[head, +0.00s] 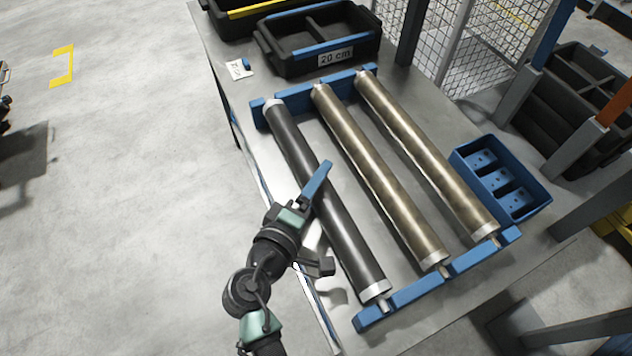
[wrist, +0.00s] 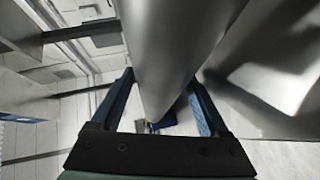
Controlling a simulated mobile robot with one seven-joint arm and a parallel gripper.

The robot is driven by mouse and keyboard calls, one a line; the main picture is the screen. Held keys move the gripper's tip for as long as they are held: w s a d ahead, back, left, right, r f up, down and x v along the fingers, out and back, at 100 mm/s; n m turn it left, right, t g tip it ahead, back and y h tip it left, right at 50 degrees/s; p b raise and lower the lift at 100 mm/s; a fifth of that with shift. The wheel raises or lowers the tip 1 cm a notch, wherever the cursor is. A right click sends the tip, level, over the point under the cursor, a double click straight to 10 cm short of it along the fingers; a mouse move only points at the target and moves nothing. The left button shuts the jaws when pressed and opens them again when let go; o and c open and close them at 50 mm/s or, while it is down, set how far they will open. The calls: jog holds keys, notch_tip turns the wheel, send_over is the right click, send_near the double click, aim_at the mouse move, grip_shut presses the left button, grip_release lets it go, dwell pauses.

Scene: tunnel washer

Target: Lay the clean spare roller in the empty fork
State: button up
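Three rollers lie side by side in a blue rack (head: 405,300) on a metal table. The left roller (head: 345,240) is dark grey with pale ends. The middle roller (head: 375,175) and right roller (head: 430,155) are dull brown and look stained. My gripper (head: 318,185) is at the dark roller near its middle, with a blue finger crossing in front of it. In the wrist view a smooth grey roller (wrist: 165,50) runs between my two blue fingers. Whether they press on it or only straddle it does not show. No empty fork is recognisable.
A black bin (head: 320,45) labelled 20 cm and a small paper tag (head: 238,69) are at the table's back. A blue tray (head: 500,180) with compartments is right of the rack. Mesh fencing (head: 470,45) and posts stand beyond. Open floor lies left.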

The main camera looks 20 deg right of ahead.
jog(key=shift+o, duration=0.7)
